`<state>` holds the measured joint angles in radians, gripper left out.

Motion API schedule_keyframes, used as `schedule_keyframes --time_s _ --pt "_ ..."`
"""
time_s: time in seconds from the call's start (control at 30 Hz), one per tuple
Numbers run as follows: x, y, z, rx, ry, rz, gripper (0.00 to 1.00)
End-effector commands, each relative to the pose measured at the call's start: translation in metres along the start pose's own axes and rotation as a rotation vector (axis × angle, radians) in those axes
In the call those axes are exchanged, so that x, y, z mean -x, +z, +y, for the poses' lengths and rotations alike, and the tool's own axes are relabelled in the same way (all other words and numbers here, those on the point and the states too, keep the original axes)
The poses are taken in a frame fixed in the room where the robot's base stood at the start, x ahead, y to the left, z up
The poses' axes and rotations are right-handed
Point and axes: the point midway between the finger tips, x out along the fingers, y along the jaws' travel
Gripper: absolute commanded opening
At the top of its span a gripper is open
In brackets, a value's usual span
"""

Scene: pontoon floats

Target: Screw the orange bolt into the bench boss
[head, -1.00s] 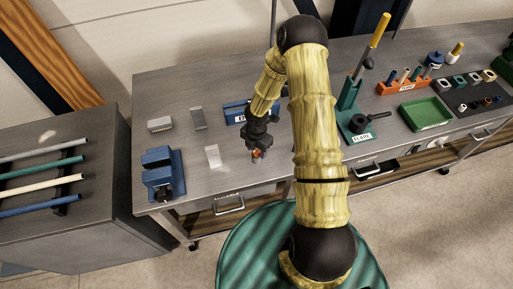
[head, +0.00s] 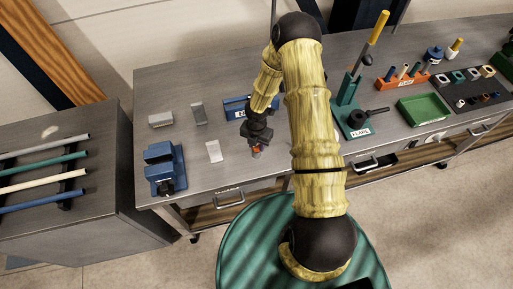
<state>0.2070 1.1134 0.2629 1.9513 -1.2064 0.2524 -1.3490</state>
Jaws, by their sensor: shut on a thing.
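My gripper (head: 257,143) is over the front part of the grey bench (head: 215,178), right of a small light plate. It points down and is shut on the orange bolt (head: 257,151), of which only a small orange-red part shows below the fingers. The bench boss cannot be made out; it may be hidden under the bolt and gripper. I cannot tell whether the bolt touches the boss or the bench top.
A blue vise (head: 164,168) stands at the bench's left end. A light plate (head: 214,151) lies left of my gripper. A green lever press (head: 352,112) stands to the right, with a green tray (head: 425,109) beyond. Several rods (head: 45,173) lie on the left cabinet.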

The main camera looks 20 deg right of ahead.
Motion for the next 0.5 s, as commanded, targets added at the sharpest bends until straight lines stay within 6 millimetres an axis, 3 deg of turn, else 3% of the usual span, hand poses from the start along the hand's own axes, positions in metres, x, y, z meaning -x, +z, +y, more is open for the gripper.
schedule_keyframes --time_s 0.5 --pt "-0.0027 0.0002 0.0009 -0.859 0.003 -0.001 0.11"
